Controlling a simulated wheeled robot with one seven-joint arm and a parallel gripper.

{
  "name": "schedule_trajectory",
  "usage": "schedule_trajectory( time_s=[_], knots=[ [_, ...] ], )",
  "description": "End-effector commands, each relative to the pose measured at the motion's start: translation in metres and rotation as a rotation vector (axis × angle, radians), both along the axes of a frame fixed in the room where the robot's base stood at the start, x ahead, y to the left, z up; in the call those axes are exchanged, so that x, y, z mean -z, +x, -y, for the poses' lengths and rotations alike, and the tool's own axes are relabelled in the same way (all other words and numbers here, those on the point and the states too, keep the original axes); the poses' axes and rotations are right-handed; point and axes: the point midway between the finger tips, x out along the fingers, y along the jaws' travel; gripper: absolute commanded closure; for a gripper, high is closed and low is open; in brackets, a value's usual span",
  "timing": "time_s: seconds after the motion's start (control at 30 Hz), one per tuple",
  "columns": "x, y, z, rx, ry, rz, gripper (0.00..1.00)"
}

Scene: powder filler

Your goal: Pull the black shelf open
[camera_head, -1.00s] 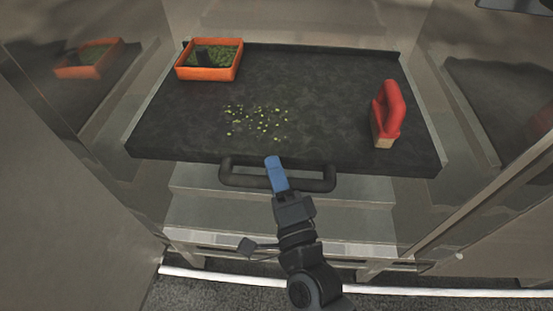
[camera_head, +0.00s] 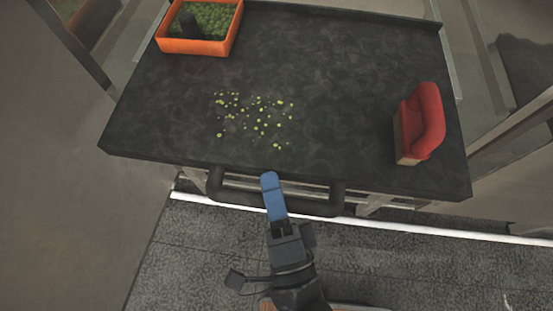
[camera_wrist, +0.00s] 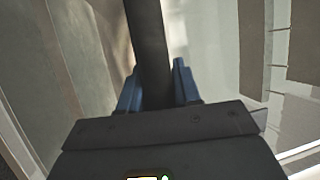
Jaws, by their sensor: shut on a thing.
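The black shelf (camera_head: 330,90) is pulled out and fills much of the head view. Its black bar handle (camera_head: 320,207) runs along the front edge. My gripper (camera_head: 269,182) is shut on this handle, with its blue fingers over the bar left of its middle. In the wrist view, the dark handle bar (camera_wrist: 150,50) passes between the two blue fingers of my gripper (camera_wrist: 158,85). The far part of the handle is out of the wrist view.
Cabinet walls (camera_head: 50,130) flank the shelf. Grey floor (camera_head: 200,245) lies in front.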

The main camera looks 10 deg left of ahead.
Motion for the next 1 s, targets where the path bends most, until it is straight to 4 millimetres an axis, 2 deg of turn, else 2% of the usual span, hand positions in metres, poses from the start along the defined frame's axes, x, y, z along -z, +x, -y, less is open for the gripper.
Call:
schedule_trajectory(
  time_s=[0.1,0.3,0.83,0.87,1.0],
  knots=[
    [0.002,-0.015,0.0,0.0,-0.001,-0.003,1.0],
    [0.002,-0.03,0.0,-0.001,-0.002,-0.003,1.0],
    [0.002,-0.035,-0.001,0.0,-0.002,-0.002,1.0],
    [0.002,-0.035,-0.001,0.0,-0.002,-0.002,0.66],
    [0.001,-0.035,-0.001,0.0,-0.002,-0.002,0.52]
  ],
)
